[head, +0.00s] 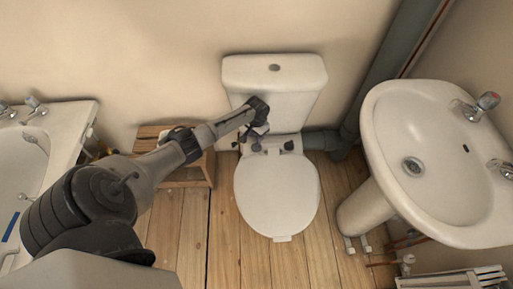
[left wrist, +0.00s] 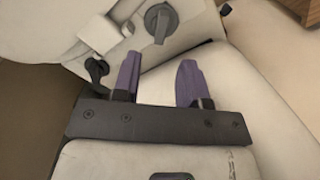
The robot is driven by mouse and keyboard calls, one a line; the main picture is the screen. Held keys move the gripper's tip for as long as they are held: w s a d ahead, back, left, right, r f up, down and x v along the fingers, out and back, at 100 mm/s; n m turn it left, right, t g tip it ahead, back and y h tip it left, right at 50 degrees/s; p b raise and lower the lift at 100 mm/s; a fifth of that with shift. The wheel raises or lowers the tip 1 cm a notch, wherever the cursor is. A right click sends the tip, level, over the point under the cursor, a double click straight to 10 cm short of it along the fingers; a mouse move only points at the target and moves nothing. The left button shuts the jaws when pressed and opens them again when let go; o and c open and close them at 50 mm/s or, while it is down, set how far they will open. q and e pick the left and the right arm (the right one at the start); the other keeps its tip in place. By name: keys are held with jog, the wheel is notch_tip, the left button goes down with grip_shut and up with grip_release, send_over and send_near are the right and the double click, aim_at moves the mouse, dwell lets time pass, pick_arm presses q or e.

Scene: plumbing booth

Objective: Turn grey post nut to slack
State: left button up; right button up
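A grey round nut-like fitting with a raised bar (left wrist: 160,22) sits on white toilet ceramic in the left wrist view. It lies just beyond the gap between my fingertips. A smaller dark fitting (left wrist: 96,70) is left of the fingers. I cannot tell for certain which is the grey post nut. My left gripper (left wrist: 158,72) has purple fingers apart with nothing between them. In the head view, my left gripper (head: 257,130) hangs over the back of the toilet, near small dark fittings behind the seat, including one on the right (head: 289,145). My right gripper is not in view.
The closed toilet lid (head: 277,195) is in front of the cistern (head: 275,72). A wooden stool (head: 190,178) stands left, partly behind my arm. A basin (head: 440,160) is at right, a bath (head: 60,130) at left. Wooden floor is clear in front.

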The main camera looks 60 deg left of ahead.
aim_at(257, 144)
pick_arm(q)
jog(key=shift+a+f+b, duration=0.15)
jog(key=shift+f+b, duration=2.3)
jog(key=shift+f, duration=1.45)
jog(key=shift+c, duration=0.3)
grip_shut()
